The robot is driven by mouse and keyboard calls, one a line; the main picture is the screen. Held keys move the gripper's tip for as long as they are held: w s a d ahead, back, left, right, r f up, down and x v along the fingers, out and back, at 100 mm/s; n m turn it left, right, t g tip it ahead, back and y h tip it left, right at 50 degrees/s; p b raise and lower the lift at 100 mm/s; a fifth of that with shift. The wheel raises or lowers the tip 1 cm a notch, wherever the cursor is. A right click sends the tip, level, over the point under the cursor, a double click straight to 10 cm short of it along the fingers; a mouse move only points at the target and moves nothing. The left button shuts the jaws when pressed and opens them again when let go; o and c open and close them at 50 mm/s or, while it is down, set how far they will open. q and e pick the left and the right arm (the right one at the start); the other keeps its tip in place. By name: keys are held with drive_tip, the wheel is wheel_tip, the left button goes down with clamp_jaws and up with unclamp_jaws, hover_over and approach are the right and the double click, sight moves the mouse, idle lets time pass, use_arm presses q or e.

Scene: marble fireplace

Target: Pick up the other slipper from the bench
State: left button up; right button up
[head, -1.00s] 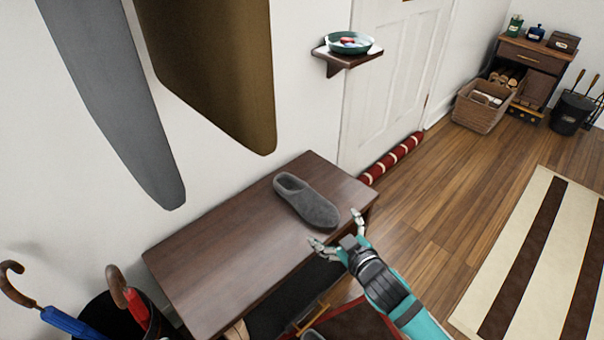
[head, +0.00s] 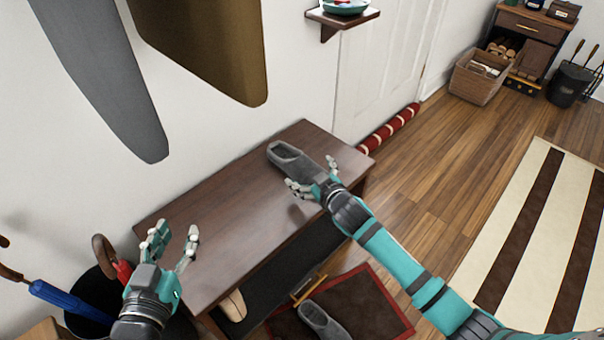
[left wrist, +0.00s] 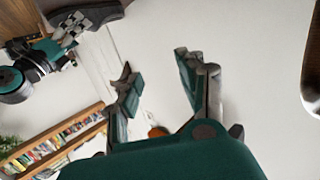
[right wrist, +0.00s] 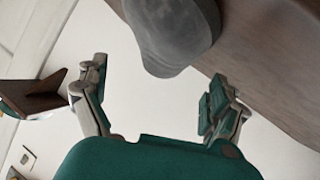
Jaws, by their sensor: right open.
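A grey slipper (head: 290,158) lies on the dark wooden bench (head: 235,215), near its far right end. My right gripper (head: 314,176) is open at the slipper's near end and covers part of it in the head view. In the right wrist view the slipper (right wrist: 175,30) shows just beyond the open fingers, not between them. A second grey slipper (head: 322,322) lies on the dark red-edged mat (head: 372,305) on the floor. My left gripper (head: 172,243) is open and empty by the bench's left end. The left wrist view shows its fingers (left wrist: 160,85) apart with nothing between them.
Umbrellas (head: 60,297) stand in a dark holder left of the bench. A small wall shelf (head: 338,20) with a teal dish is above the bench's far end. A red draught roll (head: 390,130) lies along the door. The bench's middle is bare.

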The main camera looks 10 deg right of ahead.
sight(306, 168)
drive_tip(key=shift+w+a+f, duration=0.1)
drive_tip(key=shift+w+f, duration=0.15)
drive_tip(key=shift+w, duration=0.25)
drive_tip(key=b+x, duration=0.2)
drive_tip(key=x, duration=0.2)
drive_tip(key=shift+w+a+f+b, duration=0.1)
drive_tip(key=shift+w+b, duration=0.25)
drive_tip(key=shift+w, duration=0.1)
use_arm(q)
wheel_tip(306, 168, up, 12)
drive_tip(key=s+d+t+h, duration=0.1)
drive_tip(key=s+t+h, duration=0.1)
drive_tip(key=t, duration=0.5)
drive_tip(key=shift+d+t+h, duration=0.15)
drive_tip(key=shift+t+h, duration=0.25)
use_arm(e)
drive_tip(key=c, duration=1.3)
use_arm(q)
drive_tip(key=shift+w, duration=0.1)
use_arm(e)
drive_tip(key=shift+o, duration=0.2)
